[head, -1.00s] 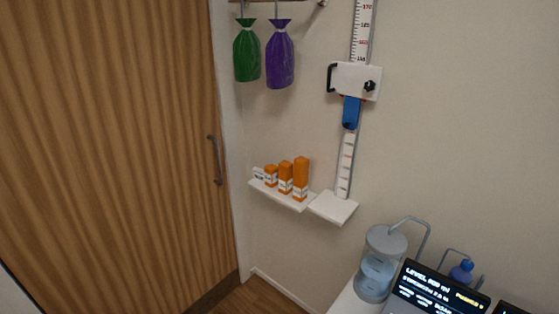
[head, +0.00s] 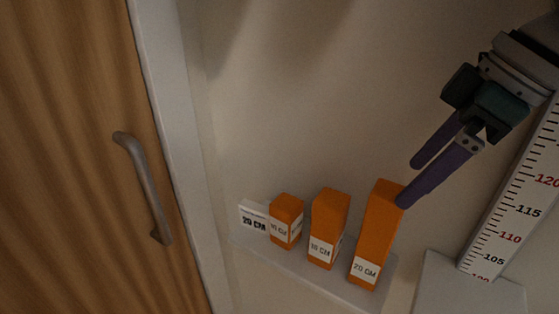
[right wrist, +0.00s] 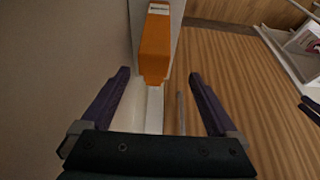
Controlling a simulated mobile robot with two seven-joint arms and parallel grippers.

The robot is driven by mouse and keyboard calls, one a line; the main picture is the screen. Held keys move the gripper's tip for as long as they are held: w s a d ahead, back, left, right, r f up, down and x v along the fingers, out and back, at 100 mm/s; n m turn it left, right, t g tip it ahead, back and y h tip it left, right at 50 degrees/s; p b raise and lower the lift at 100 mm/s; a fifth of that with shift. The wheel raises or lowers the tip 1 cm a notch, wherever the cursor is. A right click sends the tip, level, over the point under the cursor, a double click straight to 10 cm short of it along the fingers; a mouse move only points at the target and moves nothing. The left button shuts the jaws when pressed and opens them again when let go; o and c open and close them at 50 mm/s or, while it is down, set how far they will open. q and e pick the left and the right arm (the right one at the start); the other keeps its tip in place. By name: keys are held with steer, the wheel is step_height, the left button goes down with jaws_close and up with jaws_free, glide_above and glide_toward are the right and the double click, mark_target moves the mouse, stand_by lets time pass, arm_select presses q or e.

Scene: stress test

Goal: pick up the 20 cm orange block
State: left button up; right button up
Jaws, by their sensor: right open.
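The 20 cm orange block (head: 376,232) stands upright at the right end of the row on the small white shelf (head: 300,268), its white label near its foot. My right gripper (head: 407,182) comes in from the upper right, open and empty. In the head view one fingertip overlaps the block's top right edge; I cannot tell whether it touches. In the right wrist view an orange block (right wrist: 155,48) with a white label lies ahead, between and beyond the two open purple fingers. My left gripper is out of view.
A white platform (head: 465,290) with a measuring scale (head: 520,195) is at right. A wooden door (head: 75,160) with a handle (head: 146,190) is left.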

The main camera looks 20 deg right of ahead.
mark_target(394, 195)
steer(key=x, duration=0.4)
steer(key=shift+w+d+f+p, duration=0.1)
steer(key=shift+w+p, duration=0.05)
steer(key=shift+p, duration=0.2)
steer(key=shift+d+p+x, duration=0.15)
steer(key=shift+x, duration=1.35)
steer(key=shift+d+p+x, duration=0.1)
steer(key=shift+p+x, duration=0.05)
steer(key=shift+x, duration=1.3)
steer(key=shift+w, duration=0.15)
jaws_close()
